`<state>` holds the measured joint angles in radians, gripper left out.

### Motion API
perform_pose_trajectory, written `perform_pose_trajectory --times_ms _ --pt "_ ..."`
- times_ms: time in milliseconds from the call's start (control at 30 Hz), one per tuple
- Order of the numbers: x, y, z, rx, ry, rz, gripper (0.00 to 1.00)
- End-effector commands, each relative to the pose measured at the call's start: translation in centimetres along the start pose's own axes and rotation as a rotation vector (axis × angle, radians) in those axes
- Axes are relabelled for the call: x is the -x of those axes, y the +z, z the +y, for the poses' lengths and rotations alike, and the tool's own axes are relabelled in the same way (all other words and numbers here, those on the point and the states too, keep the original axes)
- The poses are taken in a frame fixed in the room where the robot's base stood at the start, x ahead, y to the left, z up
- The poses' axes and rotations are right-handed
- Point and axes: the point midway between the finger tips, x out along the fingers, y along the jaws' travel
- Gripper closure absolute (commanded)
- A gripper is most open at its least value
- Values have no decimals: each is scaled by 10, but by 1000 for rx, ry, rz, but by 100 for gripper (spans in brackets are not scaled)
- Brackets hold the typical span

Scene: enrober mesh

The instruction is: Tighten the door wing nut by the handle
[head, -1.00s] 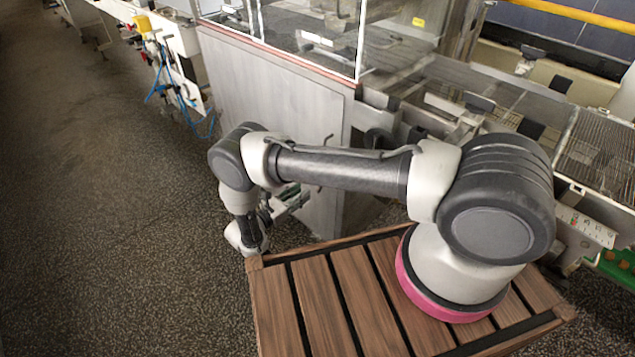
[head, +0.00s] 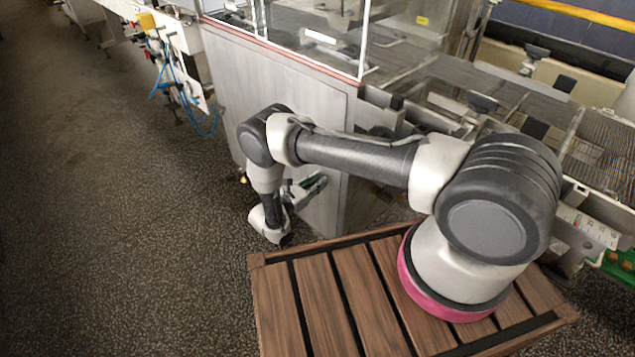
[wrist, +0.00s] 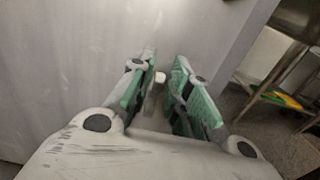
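The grey cabinet door (head: 300,95) stands in front of my arm, and its plain face fills much of the wrist view (wrist: 75,50). My gripper (head: 318,184) is low in front of it. Its two green-padded fingers (wrist: 163,72) point at the panel with a gap between them. A small whitish piece (wrist: 160,77) shows between the fingertips, with a grey strip below it. I cannot tell whether it is the wing nut, or whether the fingers touch it. The handle is not visible now; my arm covers that part of the door in the head view.
The slatted wooden top (head: 330,290) lies under my arm's base. A mesh conveyor (head: 595,150) runs along the right. Blue hoses (head: 185,90) hang at the upper left. Speckled floor (head: 120,220) is open on the left. A metal frame (wrist: 285,55) stands right of the panel.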

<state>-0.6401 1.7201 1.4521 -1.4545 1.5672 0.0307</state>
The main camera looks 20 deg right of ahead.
Motion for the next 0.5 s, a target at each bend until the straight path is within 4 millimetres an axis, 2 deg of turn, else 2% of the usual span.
perform_pose_trajectory --times_ms 67,500 --pt "0 0 0 0 0 0 100" --pt "0 0 -1 -39 0 1 100"
